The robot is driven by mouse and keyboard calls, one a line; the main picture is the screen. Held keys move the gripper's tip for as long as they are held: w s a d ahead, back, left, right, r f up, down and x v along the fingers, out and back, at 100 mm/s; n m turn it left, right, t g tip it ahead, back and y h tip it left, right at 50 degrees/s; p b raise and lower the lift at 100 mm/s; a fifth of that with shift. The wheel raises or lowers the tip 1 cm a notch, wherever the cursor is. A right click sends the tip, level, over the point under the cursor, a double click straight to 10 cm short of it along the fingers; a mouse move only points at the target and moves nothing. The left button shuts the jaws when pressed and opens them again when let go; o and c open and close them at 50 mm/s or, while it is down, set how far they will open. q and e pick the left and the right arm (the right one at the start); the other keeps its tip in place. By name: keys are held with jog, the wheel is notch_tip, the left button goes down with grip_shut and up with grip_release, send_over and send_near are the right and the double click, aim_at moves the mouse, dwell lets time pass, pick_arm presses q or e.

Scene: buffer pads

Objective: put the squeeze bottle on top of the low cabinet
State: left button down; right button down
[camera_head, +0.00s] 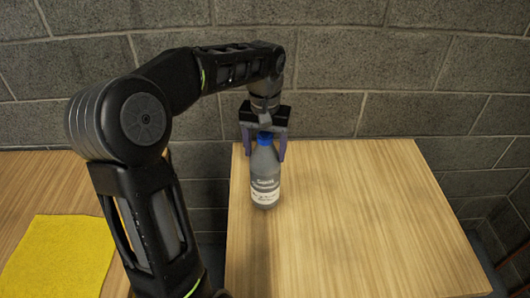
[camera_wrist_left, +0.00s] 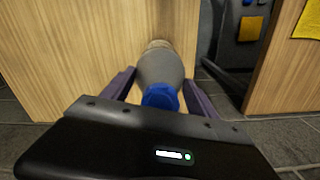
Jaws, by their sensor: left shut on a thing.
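The squeeze bottle (camera_head: 265,178) is grey with a blue cap and a white label. It is upright over the left far part of the low cabinet's light wooden top (camera_head: 340,220). My left gripper (camera_head: 267,153) comes from above and is shut on the bottle's upper part, one finger on each side. In the left wrist view the blue cap of the bottle (camera_wrist_left: 160,97) sits between the purple fingers, with the wood beyond its base. I cannot tell if the base touches the top. My right gripper is not in view.
A second wooden surface (camera_head: 25,190) with a yellow mat (camera_head: 60,257) is at the left, across a gap from the cabinet. A grey block wall (camera_head: 370,60) stands behind. The cabinet top right of the bottle is clear.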

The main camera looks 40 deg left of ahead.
aim_at(265, 133)
pick_arm(q)
jog(key=shift+f, duration=0.8)
jog(key=shift+c, duration=1.1)
grip_release()
jog(key=shift+f, duration=0.1)
notch_tip(265, 133, up, 6)
jog(key=shift+r, duration=0.25)
notch_tip(265, 133, up, 6)
jog(key=p, duration=0.4)
jog(key=shift+f+p, duration=0.1)
jog(key=shift+p, duration=0.2)
